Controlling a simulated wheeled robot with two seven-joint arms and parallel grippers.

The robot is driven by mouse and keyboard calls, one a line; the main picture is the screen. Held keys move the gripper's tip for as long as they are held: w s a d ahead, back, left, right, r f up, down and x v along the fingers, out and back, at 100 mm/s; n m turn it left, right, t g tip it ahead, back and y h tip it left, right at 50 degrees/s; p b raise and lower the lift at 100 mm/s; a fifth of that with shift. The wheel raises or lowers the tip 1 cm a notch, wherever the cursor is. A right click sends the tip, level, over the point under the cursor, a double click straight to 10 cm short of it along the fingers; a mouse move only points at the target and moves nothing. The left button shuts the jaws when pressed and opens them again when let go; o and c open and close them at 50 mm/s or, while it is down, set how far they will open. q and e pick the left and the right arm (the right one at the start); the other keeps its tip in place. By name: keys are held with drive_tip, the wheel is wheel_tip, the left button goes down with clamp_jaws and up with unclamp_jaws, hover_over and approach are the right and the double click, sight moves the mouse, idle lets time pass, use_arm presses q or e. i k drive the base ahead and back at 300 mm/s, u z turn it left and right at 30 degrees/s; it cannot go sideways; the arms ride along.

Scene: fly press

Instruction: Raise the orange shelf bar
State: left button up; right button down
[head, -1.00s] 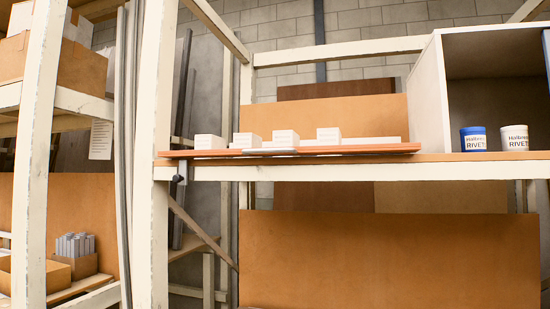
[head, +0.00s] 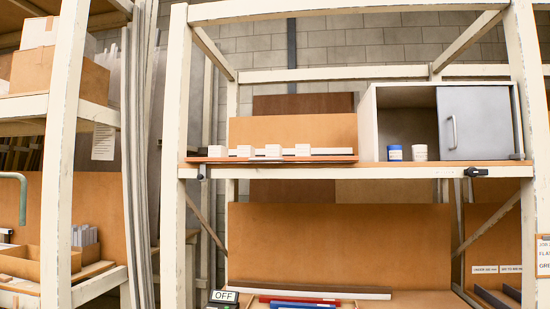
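The orange shelf bar (head: 325,158) is a thin flat strip lying along the front of the upper shelf (head: 400,172), left of the cabinet. Several small white blocks (head: 302,150) stand at or just behind it; I cannot tell if they rest on it. A grey piece (head: 266,159) shows at its middle. A dark clamp-like part (head: 203,172) hangs at the shelf's left end. Neither of my grippers is in view.
A grey cabinet (head: 474,124) with a blue tin (head: 394,153) and a white tin (head: 419,153) fills the shelf's right side. A black fitting (head: 476,171) sits on the right front edge. Cream posts (head: 178,150) frame the shelf. Below are an OFF sign (head: 224,296) and coloured bars (head: 299,300).

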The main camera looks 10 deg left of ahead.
sight(319, 159)
drive_tip(key=z, duration=0.55)
drive_tip(key=i, duration=1.8)
drive_tip(key=u, duration=0.85)
